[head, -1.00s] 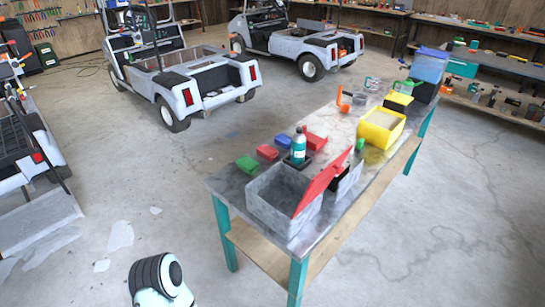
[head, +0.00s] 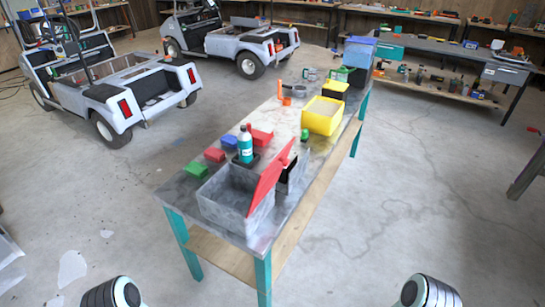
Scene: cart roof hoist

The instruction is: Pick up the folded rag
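Neither gripper shows. Only rounded dark-and-white parts of my arms appear at the bottom edge, left and right, well short of the workbench.
The workbench (head: 175,192) has teal legs. On it stand a grey bin (head: 225,205) with a raised red lid (head: 270,185), a teal bottle (head: 245,145) and a yellow bin (head: 322,117). Carts (head: 115,95) stand behind left.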

